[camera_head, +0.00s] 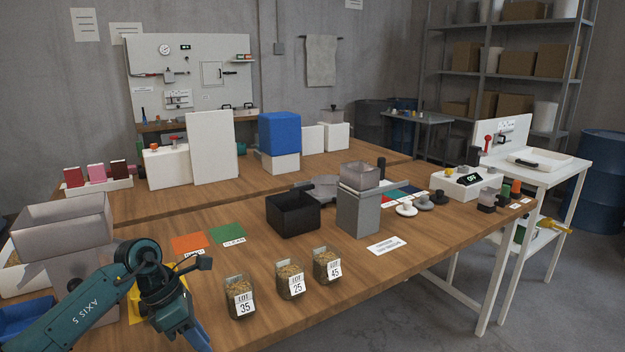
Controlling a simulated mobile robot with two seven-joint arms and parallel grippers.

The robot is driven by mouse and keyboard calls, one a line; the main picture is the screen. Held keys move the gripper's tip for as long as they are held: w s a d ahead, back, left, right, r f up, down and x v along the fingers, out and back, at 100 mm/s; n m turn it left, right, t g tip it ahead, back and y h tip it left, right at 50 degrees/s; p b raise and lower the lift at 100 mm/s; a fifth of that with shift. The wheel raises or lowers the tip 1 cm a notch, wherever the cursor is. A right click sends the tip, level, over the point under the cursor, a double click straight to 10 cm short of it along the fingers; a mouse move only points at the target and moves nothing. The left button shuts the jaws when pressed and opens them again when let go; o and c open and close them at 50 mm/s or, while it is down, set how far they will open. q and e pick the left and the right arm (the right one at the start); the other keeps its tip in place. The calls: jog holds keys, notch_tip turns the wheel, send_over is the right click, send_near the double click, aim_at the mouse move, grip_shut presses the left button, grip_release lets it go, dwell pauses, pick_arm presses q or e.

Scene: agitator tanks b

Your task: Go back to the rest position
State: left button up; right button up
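My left arm, teal and marked AXIS 5, comes in from the lower left and bends in front of the wooden table (330,318). Dark parts that look like my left gripper (190,266) show by the bend, over the table's near left part. They are small and partly hidden by the arm, so I cannot tell whether the fingers are open or shut. No held object is clear there. My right gripper is not in view.
Near the arm are a grey hopper (62,222), a blue tray (25,318), an orange card (188,243), a green card (227,233) and jars labelled LOT 35 (240,299), 25 (290,281) and 45 (327,265). A black bin (293,214) stands farther back.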

pick_arm(q)
jog(key=s+d+r+n+t+h, duration=0.1)
jog(key=s+d+n+t+h, duration=0.1)
jog(key=s+d+n+h, duration=0.5)
jog(key=s+d+r+n+t+h, duration=0.1)
jog(key=d+r+n+t+h, duration=0.1)
jog(key=d+h, duration=0.65)
jog(key=s+a+f+n+t+y+p, duration=0.1)
jog(key=a+f+n+t+y, duration=0.35)
jog(key=n, duration=0.85)
jog(key=s+a+f+n+t+y+p, duration=0.1)
jog(key=s+n+t+y, duration=0.1)
jog(key=n+t+y, duration=0.85)
jog(key=s+a+f+n+g+y, duration=0.2)
jog(key=s+a+f+n+g, duration=0.1)
jog(key=s+f+n+g, duration=0.5)
jog(key=s+f+n, duration=0.3)
jog(key=n, duration=0.2)
jog(key=shift+s+a+f, duration=0.25)
jog(key=shift+s+f, duration=0.1)
jog(key=shift+f, duration=0.05)
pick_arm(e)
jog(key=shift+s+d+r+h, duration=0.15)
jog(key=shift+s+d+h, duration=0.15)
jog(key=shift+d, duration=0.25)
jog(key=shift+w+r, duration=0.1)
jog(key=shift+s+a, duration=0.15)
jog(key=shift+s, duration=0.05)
